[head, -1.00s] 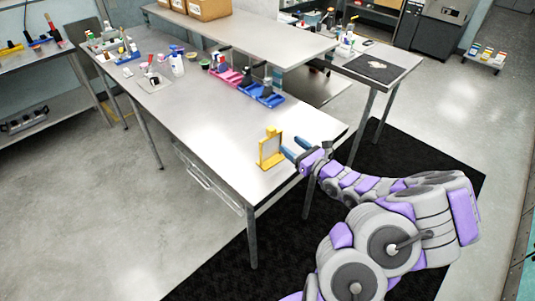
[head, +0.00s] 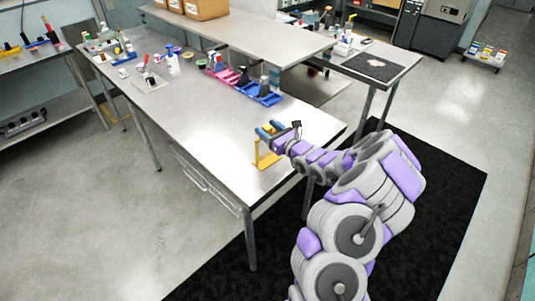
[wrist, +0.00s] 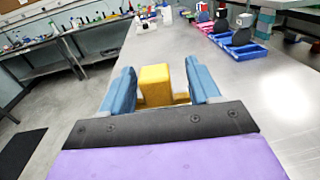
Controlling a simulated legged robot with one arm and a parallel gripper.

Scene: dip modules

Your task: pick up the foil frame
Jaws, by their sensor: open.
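The foil frame (head: 259,158) is a yellow upright frame standing near the front right corner of the metal table (head: 200,135). My gripper (head: 267,129) is at its top, coming from the right. In the wrist view the yellow top block (wrist: 155,85) of the frame is between the two blue fingers of my gripper (wrist: 159,88). The fingers are open, with a visible gap between the block and the right finger; contact on the left is hard to tell. The lower part of the frame is mostly hidden in the wrist view by my gripper's body.
Bottles and small pots stand at the far left end. The table around the frame is clear.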

